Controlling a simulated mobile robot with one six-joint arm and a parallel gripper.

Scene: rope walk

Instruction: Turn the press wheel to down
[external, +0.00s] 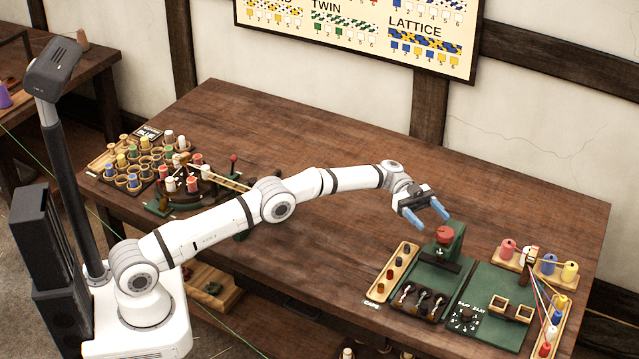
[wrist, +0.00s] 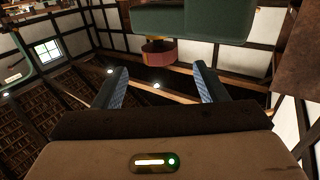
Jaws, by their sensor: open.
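The green press (external: 455,243) stands on the right half of the bench with a red wheel (external: 444,235) near its top. My gripper (external: 434,221) is open and empty, just above and left of the wheel in the external view. In the wrist view, the picture is turned over; the red wheel (wrist: 158,55) hangs below the green press body (wrist: 190,20), ahead of the gap between my two blue fingers (wrist: 160,75). The fingers do not appear to touch the wheel. I cannot read the wheel's setting.
Bobbin racks (external: 128,182) crowd the left end. The bench (external: 330,140) is clear behind my arm.

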